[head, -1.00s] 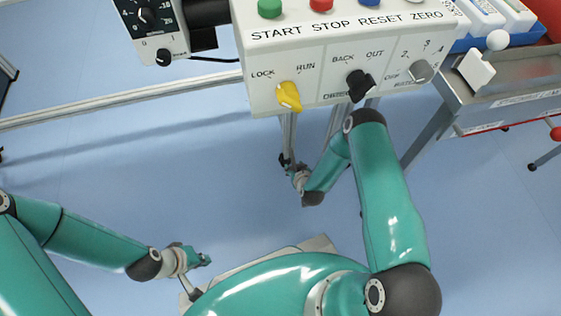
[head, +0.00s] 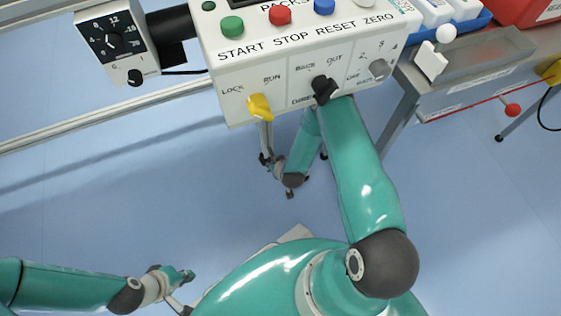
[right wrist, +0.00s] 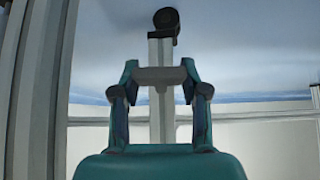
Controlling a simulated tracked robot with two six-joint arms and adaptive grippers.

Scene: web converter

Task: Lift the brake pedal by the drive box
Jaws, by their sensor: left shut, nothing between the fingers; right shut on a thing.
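In the right wrist view a pale grey upright bar with a black round end, which looks like the brake pedal (right wrist: 161,112), stands between the fingers of my right gripper (right wrist: 160,74). The gripper is shut on it, with a grey crosspiece between the fingertips. In the head view my right gripper (head: 268,162) is low under the front of the drive box (head: 300,75), beside a post; the pedal is too small to make out there. My left gripper (head: 187,277) is shut and empty at the lower left, away from the box.
A metal side table (head: 470,75) stands at the right. The blue floor at left is clear.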

